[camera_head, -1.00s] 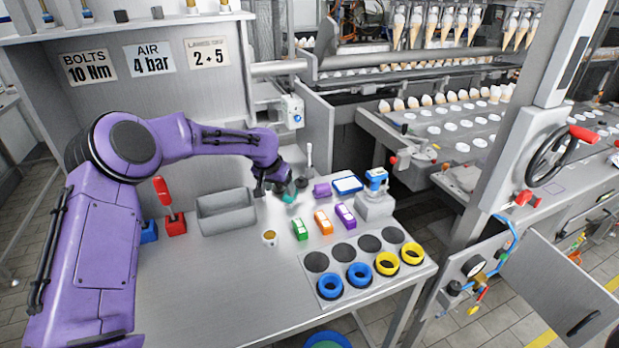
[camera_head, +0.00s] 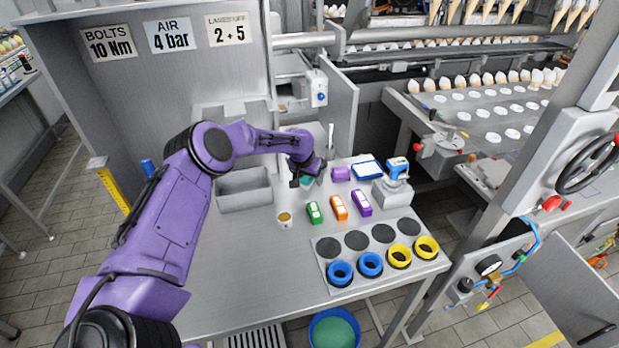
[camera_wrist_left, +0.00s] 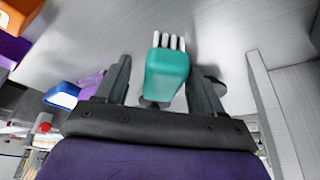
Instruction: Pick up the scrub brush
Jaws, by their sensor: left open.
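The scrub brush, a teal block with white bristles, shows in the left wrist view (camera_wrist_left: 167,75) between the two dark fingers of my left gripper (camera_wrist_left: 160,78). The fingers are apart, with a gap to the brush on each side. In the head view the brush (camera_head: 306,183) is a small teal patch, mostly hidden by my left gripper (camera_head: 303,178), low at the back of the grey table. My right gripper is not in view.
A grey bin (camera_head: 243,190) stands to the left of the brush and a small cup (camera_head: 285,219) is nearer the front. Green (camera_head: 315,212), orange (camera_head: 338,207) and purple (camera_head: 361,202) blocks lie to the right. A panel with blue and yellow rings (camera_head: 399,254) is at the front right.

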